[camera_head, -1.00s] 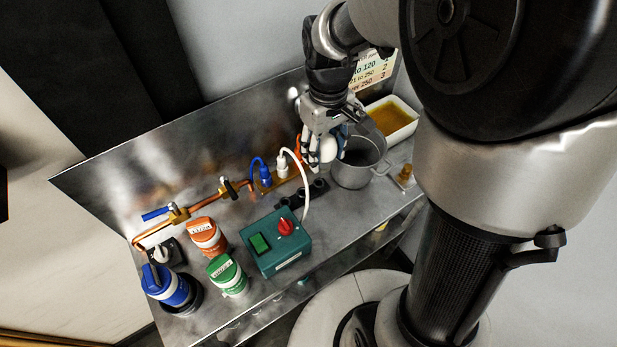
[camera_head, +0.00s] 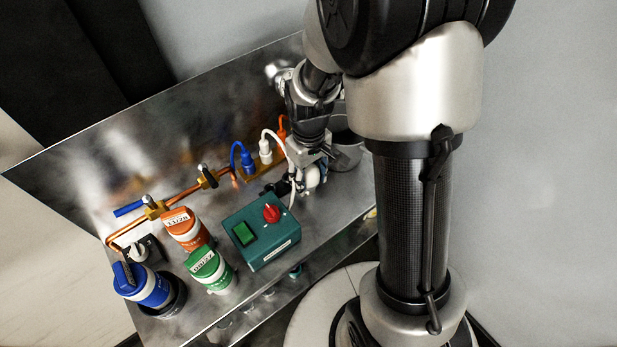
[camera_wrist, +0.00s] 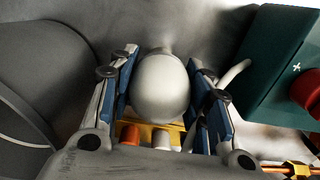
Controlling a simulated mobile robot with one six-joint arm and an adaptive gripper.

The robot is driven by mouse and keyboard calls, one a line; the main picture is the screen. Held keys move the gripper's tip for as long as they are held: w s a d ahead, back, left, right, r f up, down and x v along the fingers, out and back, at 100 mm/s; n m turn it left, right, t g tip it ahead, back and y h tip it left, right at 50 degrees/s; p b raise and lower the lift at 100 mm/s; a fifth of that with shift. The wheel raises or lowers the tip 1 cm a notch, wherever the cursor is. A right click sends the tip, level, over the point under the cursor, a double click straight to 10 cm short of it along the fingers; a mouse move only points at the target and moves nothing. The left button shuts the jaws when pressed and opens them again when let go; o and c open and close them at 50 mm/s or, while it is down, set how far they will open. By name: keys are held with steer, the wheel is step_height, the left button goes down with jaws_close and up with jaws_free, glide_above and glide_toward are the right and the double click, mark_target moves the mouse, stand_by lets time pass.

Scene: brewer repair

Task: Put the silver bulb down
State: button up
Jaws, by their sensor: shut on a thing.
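The silver bulb (camera_wrist: 161,88) is a smooth, pale round globe. In the wrist view it sits between the two blue-padded fingers of my gripper (camera_wrist: 163,90), which are shut on it. In the head view my gripper (camera_head: 309,182) points down low over the metal bench, between the teal control box and the grey pot. I cannot tell whether the bulb touches the bench.
The teal box (camera_head: 262,238) with a red knob stands left of my gripper, and the grey pot (camera_head: 346,155) right behind it. White, blue and orange plugs with cables stand behind. Orange (camera_head: 186,231), green (camera_head: 211,270) and blue (camera_head: 145,288) canisters stand further left.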

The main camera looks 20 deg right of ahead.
steer(key=shift+f, duration=0.15)
steer(key=o, duration=1.1)
